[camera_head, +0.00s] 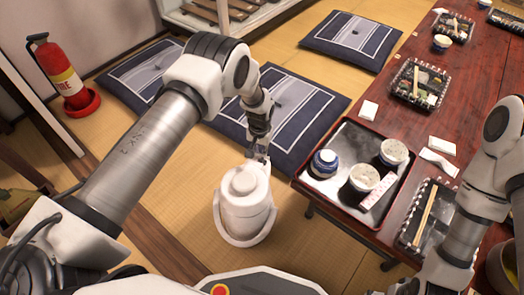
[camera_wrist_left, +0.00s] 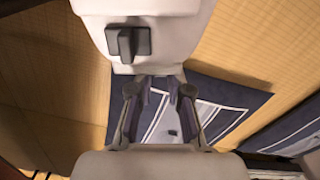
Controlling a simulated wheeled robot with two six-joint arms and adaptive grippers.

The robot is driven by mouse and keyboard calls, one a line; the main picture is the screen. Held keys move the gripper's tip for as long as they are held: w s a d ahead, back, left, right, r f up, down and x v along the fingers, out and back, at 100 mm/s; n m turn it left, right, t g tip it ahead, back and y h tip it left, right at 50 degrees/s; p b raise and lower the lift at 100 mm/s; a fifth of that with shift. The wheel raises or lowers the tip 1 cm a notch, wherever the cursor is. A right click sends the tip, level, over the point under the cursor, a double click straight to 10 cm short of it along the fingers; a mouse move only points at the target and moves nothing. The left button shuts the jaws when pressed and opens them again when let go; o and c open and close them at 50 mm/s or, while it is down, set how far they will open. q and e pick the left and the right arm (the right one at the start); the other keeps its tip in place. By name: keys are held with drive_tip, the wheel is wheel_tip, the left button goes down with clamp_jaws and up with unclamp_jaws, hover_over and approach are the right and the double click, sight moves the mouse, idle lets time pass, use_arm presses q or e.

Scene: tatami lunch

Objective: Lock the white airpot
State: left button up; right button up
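The white airpot (camera_head: 244,207) stands upright on the tatami floor, left of the low table, its round lid on top. In the left wrist view the airpot (camera_wrist_left: 170,16) fills the top middle, with a dark grey latch or knob (camera_wrist_left: 128,42) on its near face. My left gripper (camera_head: 259,155) is beside the airpot's upper rim, on the far side in the head view. In the left wrist view my left gripper (camera_wrist_left: 160,90) has its fingers apart with nothing between them, close to the airpot; contact cannot be told. My right gripper is out of view.
A low red-brown table (camera_head: 385,120) on the right holds a black tray (camera_head: 345,135) with cups, plus bento boxes. Dark blue cushions (camera_head: 306,100) lie on the floor behind the airpot. A fire extinguisher (camera_head: 55,68) stands far left. Tatami left of the airpot is clear.

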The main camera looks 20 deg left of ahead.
sight(260, 154)
use_arm(q)
drive_tip(key=shift+o, duration=0.8)
drive_tip(key=shift+r, duration=0.35)
wheel_tip(260, 154, up, 11)
drive_tip(key=shift+r, duration=0.15)
